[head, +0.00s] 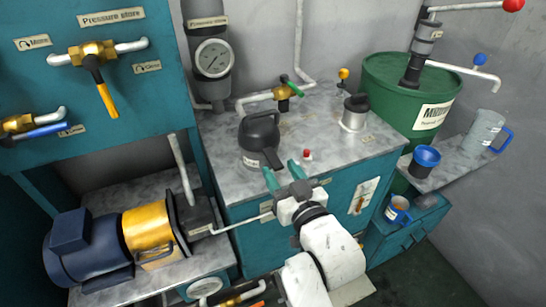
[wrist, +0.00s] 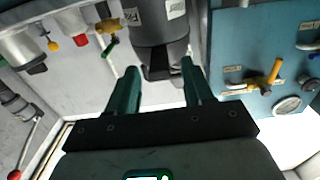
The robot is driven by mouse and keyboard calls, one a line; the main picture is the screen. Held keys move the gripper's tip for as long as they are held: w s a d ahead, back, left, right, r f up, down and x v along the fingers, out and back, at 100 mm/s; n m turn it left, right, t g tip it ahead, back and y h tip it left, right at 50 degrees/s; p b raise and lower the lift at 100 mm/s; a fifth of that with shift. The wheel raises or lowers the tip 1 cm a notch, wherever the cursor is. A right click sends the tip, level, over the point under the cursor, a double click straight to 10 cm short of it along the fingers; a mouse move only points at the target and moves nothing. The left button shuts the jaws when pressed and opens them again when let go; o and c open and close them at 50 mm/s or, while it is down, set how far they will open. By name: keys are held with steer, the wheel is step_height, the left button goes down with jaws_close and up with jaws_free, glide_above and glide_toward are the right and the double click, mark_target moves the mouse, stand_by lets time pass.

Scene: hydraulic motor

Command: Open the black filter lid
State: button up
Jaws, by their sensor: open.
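The black filter lid (head: 259,132) is a dark round cover with a handle on top. It sits closed on a labelled canister (head: 250,161) on the grey metal bench top. My gripper's green fingers are open, just in front of the lid. In the wrist view (wrist: 158,71) the fingers point at the lid (wrist: 160,32), and its dark projecting part (wrist: 158,68) appears between the fingertips. I cannot tell whether they touch.
A small silver canister with a black top (head: 355,112) stands right of the lid. A red button (head: 307,154) is close to my gripper. A green-handled valve (head: 285,93) and pipes are behind. A pressure gauge (head: 213,58) is at back left, a green tank (head: 412,95) at right.

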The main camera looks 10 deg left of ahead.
mark_target(267, 149)
steer(key=shift+x, duration=2.6)
jaws_close()
